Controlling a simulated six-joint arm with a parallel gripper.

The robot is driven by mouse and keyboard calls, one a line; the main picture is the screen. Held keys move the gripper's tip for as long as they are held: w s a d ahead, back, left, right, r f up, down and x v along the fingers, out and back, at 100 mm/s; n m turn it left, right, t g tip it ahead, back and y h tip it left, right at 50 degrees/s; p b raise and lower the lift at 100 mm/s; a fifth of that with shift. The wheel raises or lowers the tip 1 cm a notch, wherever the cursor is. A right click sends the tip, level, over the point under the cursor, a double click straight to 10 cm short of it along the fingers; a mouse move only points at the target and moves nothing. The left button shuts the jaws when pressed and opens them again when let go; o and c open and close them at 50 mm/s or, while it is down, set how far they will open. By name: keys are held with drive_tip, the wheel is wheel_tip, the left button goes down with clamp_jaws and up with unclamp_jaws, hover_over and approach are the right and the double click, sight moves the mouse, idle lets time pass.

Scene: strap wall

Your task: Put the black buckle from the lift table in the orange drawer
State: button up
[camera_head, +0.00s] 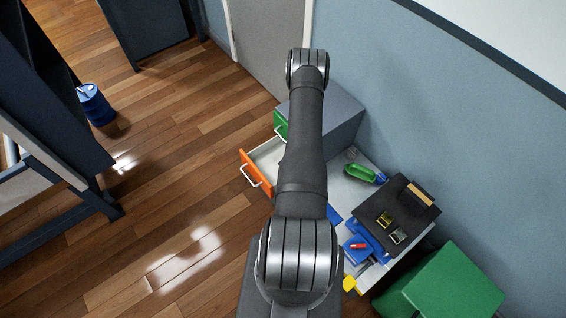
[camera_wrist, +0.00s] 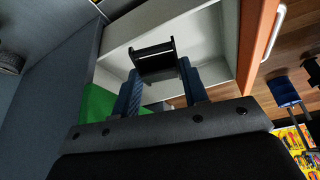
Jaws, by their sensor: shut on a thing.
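In the wrist view my gripper (camera_wrist: 159,76) is shut on the black buckle (camera_wrist: 154,62), which sits between the two blue fingertips. Behind the buckle is the pale inside of the open orange drawer, with its orange front (camera_wrist: 258,42) on the right. I cannot tell the buckle's height over the drawer floor. In the head view the orange drawer (camera_head: 256,174) is pulled out, partly hidden by my arm; my gripper and the buckle are hidden there. The lift table (camera_head: 412,213) has a dark top carrying a gold and a silver buckle.
A green drawer front (camera_head: 281,124) is on the grey cabinet (camera_head: 345,118) beside the orange drawer. A green scoop (camera_head: 364,173) and a blue tray (camera_head: 357,250) with a red item lie on the bench. A green box (camera_head: 450,285) stands at lower right. Floor left of the drawer is clear.

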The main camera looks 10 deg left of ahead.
drive_tip(key=w+a+n, duration=0.2)
drive_tip(key=a, duration=0.5)
approach(272, 174)
drive_tip(key=shift+n+g+y, duration=0.3)
drive_tip(key=shift+y, duration=0.1)
drive_tip(key=shift+w+d+x, duration=0.15)
drive_tip(key=shift+x, duration=1.3)
drive_tip(key=shift+w+d+x, duration=0.1)
drive_tip(key=shift+w+x, duration=0.05)
drive_tip(key=shift+x, duration=1.3)
drive_tip(key=shift+f, duration=0.15)
drive_tip(key=o, duration=1)
drive_tip(key=v, duration=1.2)
